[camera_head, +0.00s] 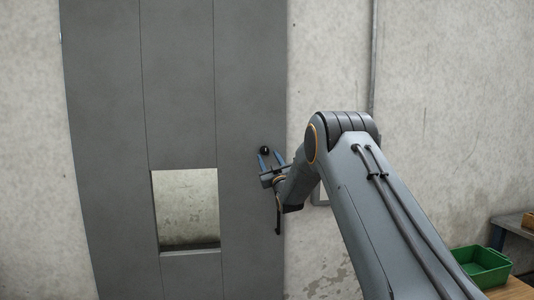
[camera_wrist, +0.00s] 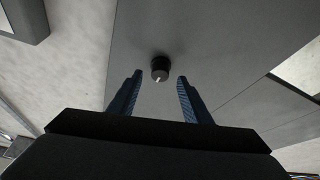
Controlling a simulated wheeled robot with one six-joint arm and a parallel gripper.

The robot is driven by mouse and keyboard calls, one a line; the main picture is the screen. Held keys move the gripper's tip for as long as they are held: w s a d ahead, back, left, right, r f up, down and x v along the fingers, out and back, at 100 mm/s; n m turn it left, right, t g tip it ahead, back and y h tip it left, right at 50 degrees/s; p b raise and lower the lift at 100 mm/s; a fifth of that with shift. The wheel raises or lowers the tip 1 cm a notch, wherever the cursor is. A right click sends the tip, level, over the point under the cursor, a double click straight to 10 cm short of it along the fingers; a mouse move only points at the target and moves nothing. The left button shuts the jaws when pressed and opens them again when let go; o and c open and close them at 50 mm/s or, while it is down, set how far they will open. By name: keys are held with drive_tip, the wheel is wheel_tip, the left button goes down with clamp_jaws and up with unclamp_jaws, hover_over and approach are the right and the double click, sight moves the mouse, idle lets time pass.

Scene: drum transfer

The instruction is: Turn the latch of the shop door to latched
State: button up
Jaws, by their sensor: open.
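The grey shop door (camera_head: 178,90) stands upright in front of me and looks closed. Its latch is a small round black knob (camera_head: 265,150) near the door's right edge. In the wrist view the latch knob (camera_wrist: 160,68) shows a short white mark low on its face. My gripper (camera_head: 270,157) is open and empty, with its blue fingers pointing at the door. In the wrist view the knob is centred between and just beyond the fingertips of my gripper (camera_wrist: 160,78), with clear gaps on both sides. I cannot tell whether the latch is latched.
A dark handle (camera_head: 278,220) is on the door below the latch, partly behind my arm. The door has a square window opening (camera_head: 187,208). A grey box (camera_head: 320,194) is on the wall at right, partly hidden. A green bin (camera_head: 483,266) stands on a wooden table (camera_head: 513,291).

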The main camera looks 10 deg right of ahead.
drive_tip(key=shift+p+x, duration=0.4)
drive_tip(key=shift+x, duration=1.1)
drive_tip(key=shift+c, duration=0.4)
drive_tip(key=c, duration=1)
drive_tip(key=shift+o, duration=0.2)
